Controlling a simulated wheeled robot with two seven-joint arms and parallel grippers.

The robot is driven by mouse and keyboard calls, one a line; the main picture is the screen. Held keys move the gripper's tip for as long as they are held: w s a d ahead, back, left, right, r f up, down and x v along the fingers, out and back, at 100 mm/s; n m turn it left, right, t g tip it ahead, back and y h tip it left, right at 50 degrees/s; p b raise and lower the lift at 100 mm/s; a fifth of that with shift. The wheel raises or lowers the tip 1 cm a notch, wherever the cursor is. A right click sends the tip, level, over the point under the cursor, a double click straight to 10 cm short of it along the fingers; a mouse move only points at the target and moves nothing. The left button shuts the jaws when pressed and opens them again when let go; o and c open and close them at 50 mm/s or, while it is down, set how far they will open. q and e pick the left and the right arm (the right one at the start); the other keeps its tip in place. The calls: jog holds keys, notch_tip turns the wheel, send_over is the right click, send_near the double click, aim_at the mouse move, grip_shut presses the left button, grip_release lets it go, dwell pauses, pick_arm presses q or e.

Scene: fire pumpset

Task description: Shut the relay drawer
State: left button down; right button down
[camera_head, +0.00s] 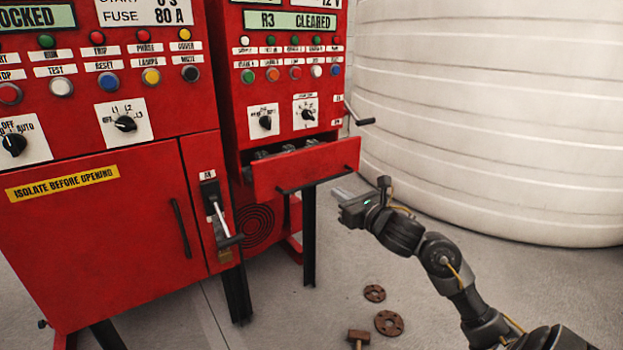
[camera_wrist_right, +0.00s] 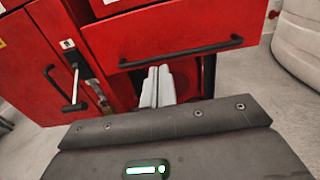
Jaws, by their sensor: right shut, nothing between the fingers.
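The relay drawer (camera_head: 305,167) is a red drawer under the right-hand panel, and it stands pulled out. Relay parts (camera_head: 288,149) show in its open top. A black bar handle (camera_head: 314,181) runs along its front; it also shows in the right wrist view (camera_wrist_right: 181,52). My right gripper (camera_head: 342,194) is shut and empty, just in front of the drawer and a little below its handle. In the right wrist view its fingers (camera_wrist_right: 158,84) point at the space under the handle; I cannot tell whether they touch anything. My left gripper is not in view.
The left red cabinet (camera_head: 90,240) has a lever handle (camera_head: 222,222) beside the drawer. A crank handle (camera_head: 360,118) sticks out above the drawer's right end. A large white tank (camera_head: 490,120) stands at right. Rusty flanges (camera_head: 389,323) lie on the floor.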

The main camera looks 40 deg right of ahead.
aim_at(305, 173)
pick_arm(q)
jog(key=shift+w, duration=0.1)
pick_arm(e)
jog(key=w, duration=1.2)
jog(key=shift+w+d, duration=0.1)
jog(key=shift+w, duration=0.25)
